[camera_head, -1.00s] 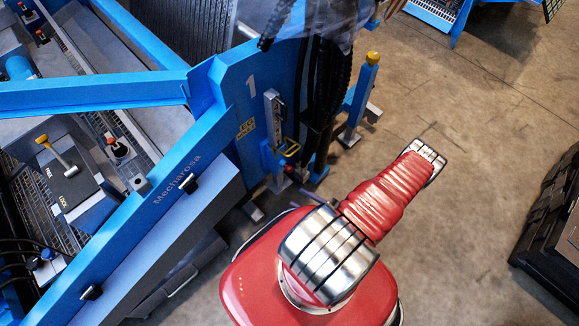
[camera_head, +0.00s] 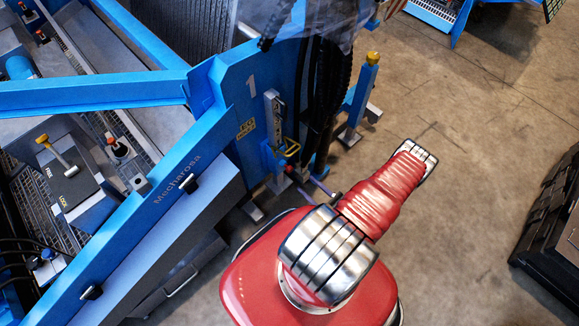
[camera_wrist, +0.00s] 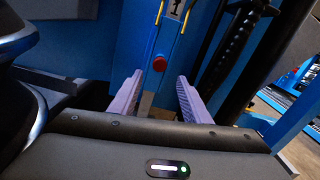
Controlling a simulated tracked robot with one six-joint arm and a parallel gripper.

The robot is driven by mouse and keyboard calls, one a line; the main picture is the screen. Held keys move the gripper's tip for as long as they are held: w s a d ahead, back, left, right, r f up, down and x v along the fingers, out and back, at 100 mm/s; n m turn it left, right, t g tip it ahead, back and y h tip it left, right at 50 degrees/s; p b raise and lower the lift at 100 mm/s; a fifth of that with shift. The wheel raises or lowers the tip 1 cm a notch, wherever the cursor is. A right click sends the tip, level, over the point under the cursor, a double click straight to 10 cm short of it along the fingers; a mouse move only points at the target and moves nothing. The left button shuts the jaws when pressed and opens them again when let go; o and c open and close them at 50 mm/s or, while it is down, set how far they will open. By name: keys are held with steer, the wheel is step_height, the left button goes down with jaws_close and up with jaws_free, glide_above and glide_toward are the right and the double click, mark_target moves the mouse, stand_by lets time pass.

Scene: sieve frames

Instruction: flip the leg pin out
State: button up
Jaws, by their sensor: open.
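The blue leg (camera_head: 274,120) stands upright against the machine's corner panel in the head view. A small yellow handle (camera_head: 291,149), which looks like the leg pin's handle, sticks out low on it. Nothing is between the fingers. In the head view, one finger (camera_head: 319,187) shows just below and right of the handle; the rest is hidden behind my arm.
Black hoses (camera_head: 322,95) hang right of the leg. Another blue post with a yellow cap (camera_head: 361,95) stands farther right. A grey box (camera_head: 175,245) runs along the machine's lower left side. Open concrete floor (camera_head: 470,150) lies to the right, with a dark stack (camera_head: 550,220) beyond.

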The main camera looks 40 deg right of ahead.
mark_target(291, 171)
steer(key=shift+w+a, duration=0.2)
steer(key=shift+w, duration=6.05)
steer(key=shift+c, duration=0.5)
jaws_close()
